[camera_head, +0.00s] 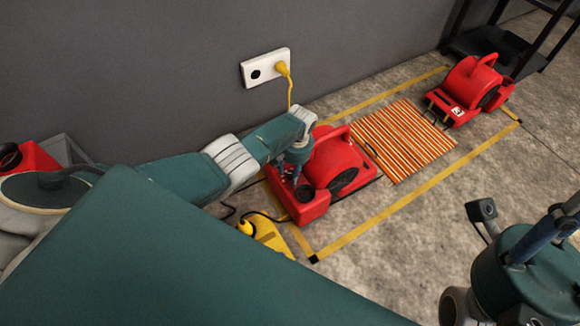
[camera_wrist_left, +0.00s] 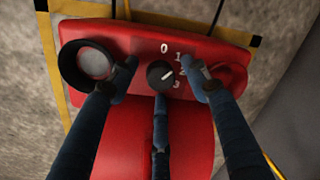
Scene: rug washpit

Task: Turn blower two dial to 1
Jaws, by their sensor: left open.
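A red blower (camera_head: 335,160) stands by the wall; no label shows which number it bears. My left gripper (camera_head: 292,185) points down over its control end. In the left wrist view, its black dial (camera_wrist_left: 160,75) has a white pointer line aimed up and right, roughly toward the 2. White marks 0, 1, 2 and 3 run around its upper right side. My left gripper (camera_wrist_left: 158,72) is open, its fingers spread around the dial; contact cannot be told. My right gripper (camera_head: 525,220) is partly in view at the lower right, away from the blower.
A second red blower (camera_head: 470,88) stands farther back, past a striped orange mat (camera_head: 402,140). Yellow tape (camera_head: 395,208) outlines the area. A yellow box (camera_head: 265,238) and cables lie near the close blower. A wall socket (camera_head: 265,67) holds a yellow plug. A dark rack (camera_head: 500,45) stands behind.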

